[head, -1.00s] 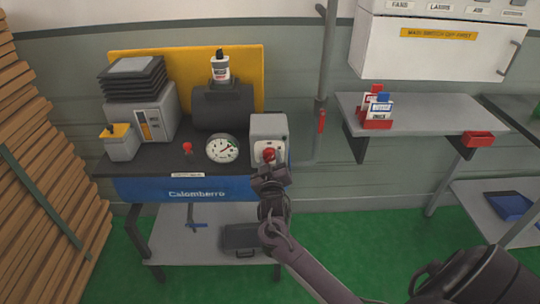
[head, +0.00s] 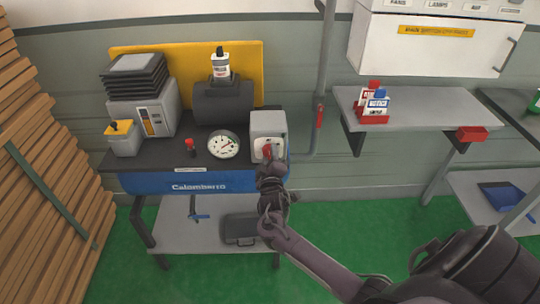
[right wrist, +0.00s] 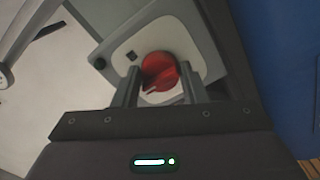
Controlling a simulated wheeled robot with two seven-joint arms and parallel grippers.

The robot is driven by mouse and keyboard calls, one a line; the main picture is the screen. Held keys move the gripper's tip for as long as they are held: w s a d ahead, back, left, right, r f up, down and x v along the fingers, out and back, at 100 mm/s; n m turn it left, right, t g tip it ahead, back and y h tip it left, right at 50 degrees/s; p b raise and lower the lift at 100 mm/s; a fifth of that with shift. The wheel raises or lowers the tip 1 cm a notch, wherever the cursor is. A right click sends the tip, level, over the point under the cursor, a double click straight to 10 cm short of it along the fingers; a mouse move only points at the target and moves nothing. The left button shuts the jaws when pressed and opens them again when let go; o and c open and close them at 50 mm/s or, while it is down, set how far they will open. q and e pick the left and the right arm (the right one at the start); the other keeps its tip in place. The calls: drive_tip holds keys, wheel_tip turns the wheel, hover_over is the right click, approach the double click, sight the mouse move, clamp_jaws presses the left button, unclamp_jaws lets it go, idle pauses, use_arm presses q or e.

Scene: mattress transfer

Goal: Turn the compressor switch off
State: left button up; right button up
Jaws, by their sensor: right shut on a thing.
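The compressor switch is a red rotary knob (head: 267,152) on the white front plate of a grey box (head: 267,124) at the right end of the bench. My right gripper (head: 269,162) is at the front of the box, shut on the knob. In the right wrist view, the red knob (right wrist: 160,71) sits between the two fingers of the right gripper (right wrist: 157,88), with its pointer toward the lower left. Part of the plate is hidden behind the fingers. My left gripper is not in view.
A round gauge (head: 223,145) and a small red-topped part (head: 190,147) stand left of the box. A dark tank (head: 224,104) is behind them. A pipe with a red handle (head: 319,116) and a wall shelf (head: 420,108) are to the right. Stacked planks (head: 50,150) line the left.

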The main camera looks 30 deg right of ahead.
idle(0.4)
drive_tip(key=o, duration=1)
drive_tip(key=shift+c, duration=0.2)
drive_tip(key=b+v, duration=0.1)
drive_tip(key=v, duration=0.6)
drive_tip(key=shift+s+a, duration=0.2)
drive_tip(key=shift+s, duration=0.1)
